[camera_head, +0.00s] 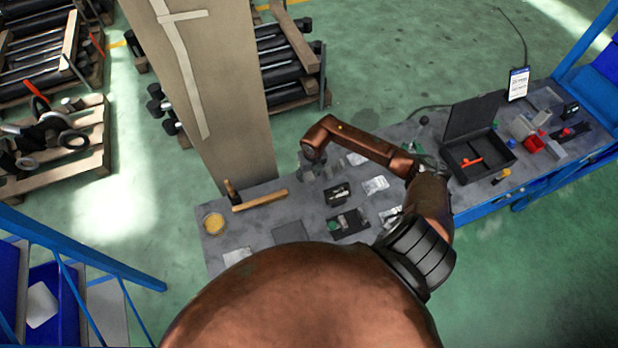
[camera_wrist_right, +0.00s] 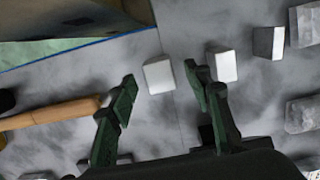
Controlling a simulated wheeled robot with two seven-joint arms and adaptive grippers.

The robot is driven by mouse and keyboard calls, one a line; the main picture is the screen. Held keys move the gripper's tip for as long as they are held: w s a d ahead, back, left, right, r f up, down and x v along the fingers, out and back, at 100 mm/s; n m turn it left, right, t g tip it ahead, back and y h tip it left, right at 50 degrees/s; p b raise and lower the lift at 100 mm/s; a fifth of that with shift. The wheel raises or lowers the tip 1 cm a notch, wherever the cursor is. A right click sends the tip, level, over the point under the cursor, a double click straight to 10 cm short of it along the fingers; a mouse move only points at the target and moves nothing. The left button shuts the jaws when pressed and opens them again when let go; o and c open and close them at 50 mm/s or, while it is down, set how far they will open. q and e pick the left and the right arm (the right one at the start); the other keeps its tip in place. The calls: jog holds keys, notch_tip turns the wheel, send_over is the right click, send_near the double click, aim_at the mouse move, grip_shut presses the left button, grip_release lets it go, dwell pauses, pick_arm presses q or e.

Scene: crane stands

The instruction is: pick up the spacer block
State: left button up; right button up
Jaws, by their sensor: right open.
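A small light grey block (camera_wrist_right: 159,76), which looks like the spacer block, lies on the grey bench top (camera_wrist_right: 170,130) in the right wrist view. My right gripper (camera_wrist_right: 160,86) is open, with its dark green fingertips to the left and right of this block in the picture. I cannot tell the height gap between fingertips and block. A second pale block (camera_wrist_right: 222,65) lies just right of the right finger, and a darker-sided block (camera_wrist_right: 268,42) lies further right. In the head view my right gripper (camera_head: 313,168) points down over the bench and the blocks are too small to tell apart. My left gripper is not in view.
A wooden handle (camera_wrist_right: 50,114) lies left of the gripper; the head view shows it too (camera_head: 260,200). A tall beige column (camera_head: 205,90) stands behind the bench. Plastic bags (camera_head: 376,185) and dark trays lie right of the gripper. An open black case (camera_head: 470,140) stands further right.

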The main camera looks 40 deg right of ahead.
jog(key=shift+w+f, duration=0.15)
jog(key=shift+f, duration=1.25)
jog(key=shift+c, duration=0.4)
grip_shut()
